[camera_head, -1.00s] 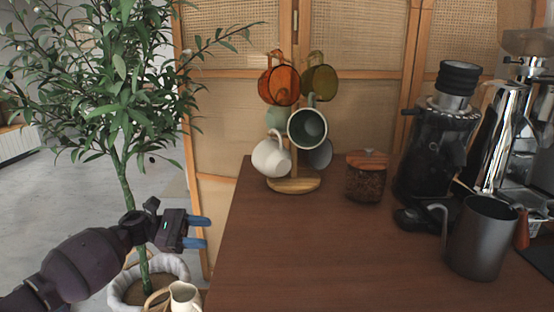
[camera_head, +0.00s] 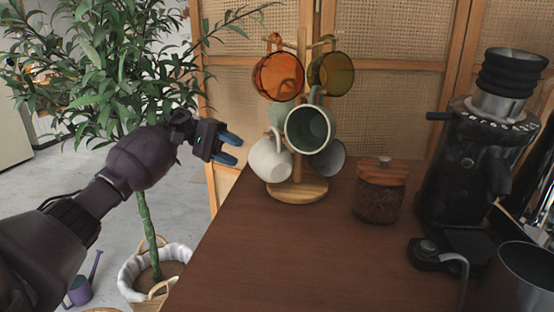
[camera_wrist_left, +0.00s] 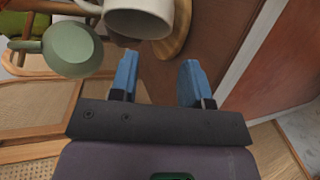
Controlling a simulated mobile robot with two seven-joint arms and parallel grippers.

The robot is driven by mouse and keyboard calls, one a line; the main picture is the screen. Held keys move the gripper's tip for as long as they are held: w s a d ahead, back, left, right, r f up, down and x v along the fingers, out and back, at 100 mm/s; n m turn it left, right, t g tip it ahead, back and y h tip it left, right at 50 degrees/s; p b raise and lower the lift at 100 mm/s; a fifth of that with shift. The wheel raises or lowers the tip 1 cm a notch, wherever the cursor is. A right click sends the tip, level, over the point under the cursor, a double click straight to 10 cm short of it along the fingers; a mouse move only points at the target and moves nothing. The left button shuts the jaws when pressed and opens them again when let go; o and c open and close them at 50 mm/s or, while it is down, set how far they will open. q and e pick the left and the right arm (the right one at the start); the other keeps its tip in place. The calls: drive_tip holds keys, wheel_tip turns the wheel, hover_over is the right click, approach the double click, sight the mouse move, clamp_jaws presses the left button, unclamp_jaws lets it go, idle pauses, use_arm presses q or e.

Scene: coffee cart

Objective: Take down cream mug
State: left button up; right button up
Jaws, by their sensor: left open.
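The cream mug (camera_head: 269,158) hangs low on the left side of a wooden mug tree (camera_head: 297,190) in the head view. In the left wrist view the cream mug (camera_wrist_left: 140,18) shows at the top, just beyond the fingers, with part cut off by the frame. My left gripper (camera_head: 233,149) is open and empty, left of the cream mug and apart from it. Its two blue fingertips (camera_wrist_left: 158,74) show spread in the left wrist view. My right gripper is not in view.
Orange (camera_head: 278,76), olive (camera_head: 331,72), green-grey (camera_head: 309,129) and other mugs hang close by on the tree. A lidded jar (camera_head: 379,191) and a black grinder (camera_head: 462,160) stand to the right. A leafy plant (camera_head: 110,80) is behind my left arm. The counter's front (camera_head: 270,255) is clear.

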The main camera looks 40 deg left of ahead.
use_arm(q)
drive_tip(key=shift+x, duration=1.15)
drive_tip(key=d+f, duration=0.2)
drive_tip(key=d, duration=0.1)
drive_tip(key=shift+w+d, duration=0.2)
drive_tip(key=shift+w+d+f, duration=0.1)
drive_tip(key=shift+w+d, duration=0.1)
drive_tip(key=shift+d, duration=0.45)
clamp_jaws()
